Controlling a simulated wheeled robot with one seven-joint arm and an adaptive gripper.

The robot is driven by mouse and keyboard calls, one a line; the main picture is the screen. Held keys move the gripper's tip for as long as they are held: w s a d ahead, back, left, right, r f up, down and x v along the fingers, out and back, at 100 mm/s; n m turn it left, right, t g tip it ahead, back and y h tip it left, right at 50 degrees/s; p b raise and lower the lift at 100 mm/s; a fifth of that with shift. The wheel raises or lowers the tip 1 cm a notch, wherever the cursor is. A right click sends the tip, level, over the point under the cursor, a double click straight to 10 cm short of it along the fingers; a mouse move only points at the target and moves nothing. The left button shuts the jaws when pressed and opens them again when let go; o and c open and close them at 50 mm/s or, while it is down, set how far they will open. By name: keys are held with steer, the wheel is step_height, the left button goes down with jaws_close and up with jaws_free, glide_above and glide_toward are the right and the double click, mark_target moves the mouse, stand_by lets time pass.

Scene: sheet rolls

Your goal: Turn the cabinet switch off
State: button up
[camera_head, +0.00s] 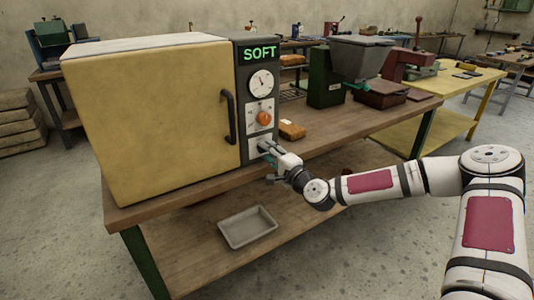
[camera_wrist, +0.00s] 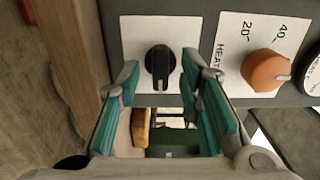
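The yellow cabinet (camera_head: 155,125) stands on a wooden bench and has a dark control panel (camera_head: 243,100) on its right side. In the wrist view, the black switch knob (camera_wrist: 160,62) sits on a white plate (camera_wrist: 133,32) on the panel. In the head view, my gripper (camera_head: 268,150) is at the low end of the panel and hides most of this switch. My gripper also shows in the wrist view (camera_wrist: 160,75), open, with its teal-padded fingers on either side of the knob. I cannot tell whether either finger touches it.
An orange heat knob (camera_head: 264,118) is above the switch, below a round gauge (camera_head: 261,83) and a green "SOFT" display (camera_head: 260,54). The black door handle (camera_head: 228,117) is left of the panel. An orange box (camera_head: 292,130) lies on the bench (camera_head: 335,133) to the right.

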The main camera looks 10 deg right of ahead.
steer(key=shift+w+a, duration=0.2)
steer(key=shift+w, duration=0.3)
jaws_close()
